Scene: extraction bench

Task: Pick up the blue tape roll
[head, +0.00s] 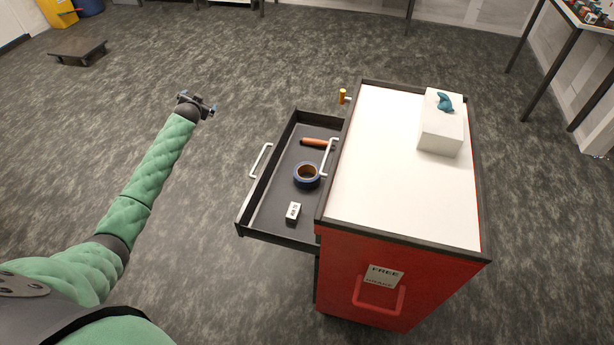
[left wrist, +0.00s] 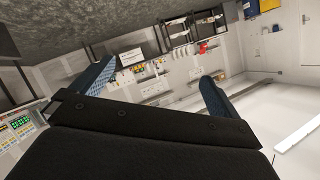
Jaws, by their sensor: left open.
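The blue tape roll (head: 307,175) lies flat in the open drawer (head: 267,206) of a red cart, about mid-drawer. An orange-brown handle (head: 317,143) lies behind it and a small white labelled box (head: 293,211) in front of it. My left gripper (head: 203,104) is up and to the left of the drawer, over the floor, well apart from the roll. In the left wrist view the two blue fingers of my left gripper (left wrist: 158,85) are spread wide with nothing between them. The roll does not show in that view. My right gripper is in neither view.
The red cart (head: 380,270) has a white top (head: 385,165) carrying a white block (head: 440,137) with a teal object (head: 445,102) on it. A white drawer handle (head: 260,161) sticks out left. A low dark platform (head: 77,47) stands far left. The floor between is clear.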

